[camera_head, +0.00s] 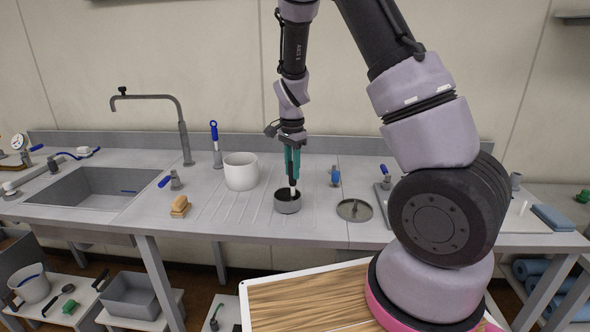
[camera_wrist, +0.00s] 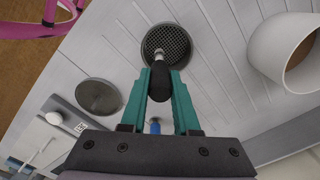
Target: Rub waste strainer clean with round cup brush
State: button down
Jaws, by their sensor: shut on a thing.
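The waste strainer (camera_head: 287,205) is a short, dark grey round cup standing on the ribbed drainboard. The wrist view shows its mesh floor (camera_wrist: 178,40). My gripper (camera_head: 292,168) has teal fingers and is above the strainer, pointing down. In the wrist view my gripper (camera_wrist: 160,80) is shut on the black handle of the round cup brush (camera_wrist: 160,85). The brush's pale lower end (camera_head: 292,189) reaches down into the strainer's opening. I cannot tell whether it touches the mesh.
A white pot (camera_head: 241,171) stands left of the strainer. A flat grey disc (camera_head: 354,210) lies to the right. A wooden brush (camera_head: 180,207) lies near the front edge. The sink (camera_head: 85,187) with its tall tap (camera_head: 184,135) is farther left. A blue-topped fitting (camera_head: 335,177) stands behind the disc.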

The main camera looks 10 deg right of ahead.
jog(key=shift+w+a, duration=0.25)
jog(key=shift+a, duration=0.65)
jog(key=shift+a, duration=0.1)
jog(key=shift+w+a+f, duration=0.1)
jog(key=shift+w+a, duration=0.05)
jog(key=shift+a, duration=0.45)
jog(key=shift+w+a, duration=0.15)
jog(key=shift+a, duration=0.6)
jog(key=shift+d, duration=0.15)
jog(key=shift+s+d+r, duration=0.1)
jog(key=shift+s+d, duration=0.1)
jog(key=shift+d, duration=0.4)
jog(key=shift+s+d+r, duration=0.1)
jog(key=shift+s+d, duration=0.05)
jog(key=shift+d, duration=0.45)
